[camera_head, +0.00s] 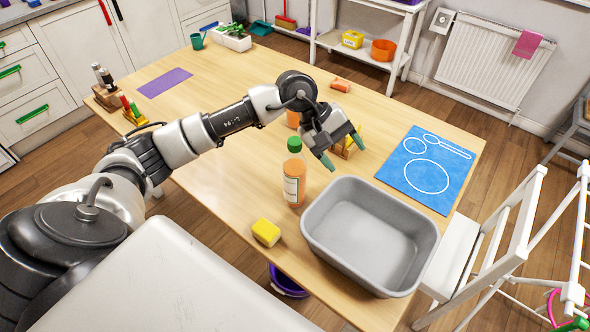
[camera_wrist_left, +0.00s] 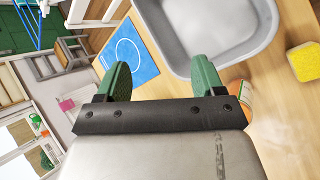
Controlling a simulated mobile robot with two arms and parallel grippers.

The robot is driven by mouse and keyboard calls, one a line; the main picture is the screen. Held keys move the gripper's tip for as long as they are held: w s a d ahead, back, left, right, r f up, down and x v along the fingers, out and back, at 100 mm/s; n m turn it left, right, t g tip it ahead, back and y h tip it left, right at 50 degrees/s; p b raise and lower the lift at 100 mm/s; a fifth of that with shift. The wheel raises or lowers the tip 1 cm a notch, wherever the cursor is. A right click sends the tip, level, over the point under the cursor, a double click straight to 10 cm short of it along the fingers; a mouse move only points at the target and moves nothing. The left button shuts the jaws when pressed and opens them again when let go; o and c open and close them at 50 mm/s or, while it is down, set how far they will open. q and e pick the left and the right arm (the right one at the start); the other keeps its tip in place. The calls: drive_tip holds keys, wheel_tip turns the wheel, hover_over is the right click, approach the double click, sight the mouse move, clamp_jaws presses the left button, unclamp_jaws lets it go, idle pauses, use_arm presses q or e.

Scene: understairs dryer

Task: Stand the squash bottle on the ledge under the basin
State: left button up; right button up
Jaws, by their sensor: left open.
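The squash bottle (camera_head: 294,182), orange with a green cap and a pale label, stands upright on the wooden table, just left of the grey basin (camera_head: 318,238). The basin is empty and sits at the table's near right edge; it also shows in the left wrist view (camera_wrist_left: 185,62). I see no separate ledge under it. My left gripper (camera_head: 342,149) is open and empty above the table, beyond and to the right of the bottle, its green-tipped fingers (camera_wrist_left: 160,78) apart. An orange item partly shows beside the fingers in the wrist view. My right gripper is out of view.
A yellow sponge (camera_head: 266,232) lies left of the basin. A blue place mat (camera_head: 409,190) lies at the right. An orange object (camera_head: 293,119) stands partly hidden behind my arm. A white chair (camera_head: 483,240) stands at the table's right side. The table's middle left is clear.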

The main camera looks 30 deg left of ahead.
use_arm(q)
drive_tip(key=s+d+n+t+h+b, duration=0.2)
drive_tip(key=d+t+h, duration=0.1)
drive_tip(key=d+h, duration=0.3)
drive_tip(key=s+a+f+n+t+y+b, duration=0.25)
drive_tip(key=a+n+t+y, duration=0.55)
drive_tip(key=n, duration=0.5)
drive_tip(key=s+a+f+n+t+y+b, duration=0.1)
drive_tip(key=s+a+f+n+t+y, duration=0.3)
drive_tip(key=a+n+y, duration=0.7)
drive_tip(key=w+h, duration=0.1)
drive_tip(key=w, duration=0.3)
drive_tip(key=w+r+n+h+p, duration=0.1)
drive_tip(key=w, duration=0.3)
drive_tip(key=w+t+h, duration=0.1)
drive_tip(key=w, duration=0.3)
drive_tip(key=shift+r+n+p, duration=0.3)
drive_tip(key=shift+r, duration=0.05)
drive_tip(key=shift+s, duration=0.15)
drive_tip(key=shift+c, duration=1)
drive_tip(key=shift+r, duration=0.1)
clamp_jaws()
